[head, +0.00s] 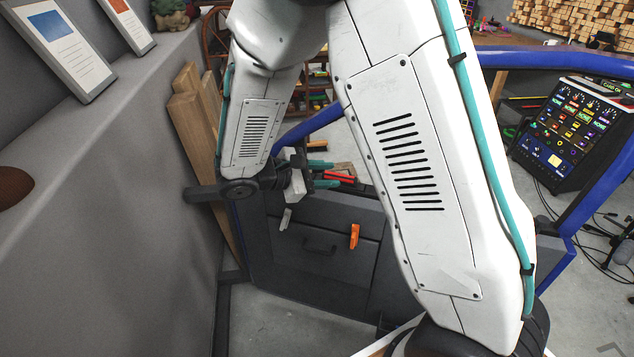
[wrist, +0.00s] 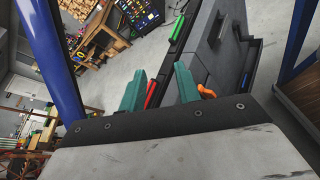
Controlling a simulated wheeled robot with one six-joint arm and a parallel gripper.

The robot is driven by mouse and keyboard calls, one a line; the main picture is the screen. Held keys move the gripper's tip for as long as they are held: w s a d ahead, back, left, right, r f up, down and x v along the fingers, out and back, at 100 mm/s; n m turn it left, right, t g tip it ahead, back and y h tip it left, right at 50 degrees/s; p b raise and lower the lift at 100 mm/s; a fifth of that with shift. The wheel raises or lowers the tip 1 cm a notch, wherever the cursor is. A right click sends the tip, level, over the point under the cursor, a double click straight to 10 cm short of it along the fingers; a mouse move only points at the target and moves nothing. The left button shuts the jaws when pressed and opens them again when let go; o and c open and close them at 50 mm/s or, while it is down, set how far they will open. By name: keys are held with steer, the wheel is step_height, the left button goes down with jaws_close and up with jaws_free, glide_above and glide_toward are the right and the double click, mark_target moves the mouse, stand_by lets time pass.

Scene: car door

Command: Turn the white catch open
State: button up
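The white catch (head: 285,219) is a small pale lever on the dark grey car door panel (head: 290,262), near its upper left. It stands slightly tilted, close to upright. My gripper (head: 334,174) is above and to the right of it in the head view, apart from it. Its two teal fingers are spread with nothing held between them; they also show in the wrist view (wrist: 157,70). The white catch is not visible in the wrist view. An orange catch (head: 354,236) is on the same panel to the right, and its orange part (wrist: 206,92) shows beside one finger.
A dark handle (head: 319,246) lies between the catches. The blue door frame (head: 598,180) surrounds the panel. A grey wall (head: 110,190) runs close on the left, with wooden boards (head: 190,125) behind. A control box (head: 575,130) stands at right.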

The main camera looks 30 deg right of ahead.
mark_target(282, 224)
steer(key=w+a+f+n+t, duration=0.2)
steer(key=a+f+n+t, duration=0.15)
steer(key=f, duration=0.45)
steer(key=w+a+f+n+t, duration=0.2)
steer(key=a+f+n+t, duration=0.15)
steer(key=f, duration=0.55)
steer(key=w+a+f+n+t, duration=0.3)
steer(key=f+n+t, duration=0.1)
steer(key=f, duration=0.4)
steer(key=shift+t+y, duration=0.6)
steer(key=shift+t, duration=0.3)
steer(key=w+d, duration=0.1)
steer(key=w, duration=0.1)
steer(key=w+d, duration=0.1)
steer(key=w, duration=0.1)
steer(key=w+d, duration=0.1)
steer(key=w, duration=0.2)
steer(key=shift+d, duration=0.35)
jaws_close()
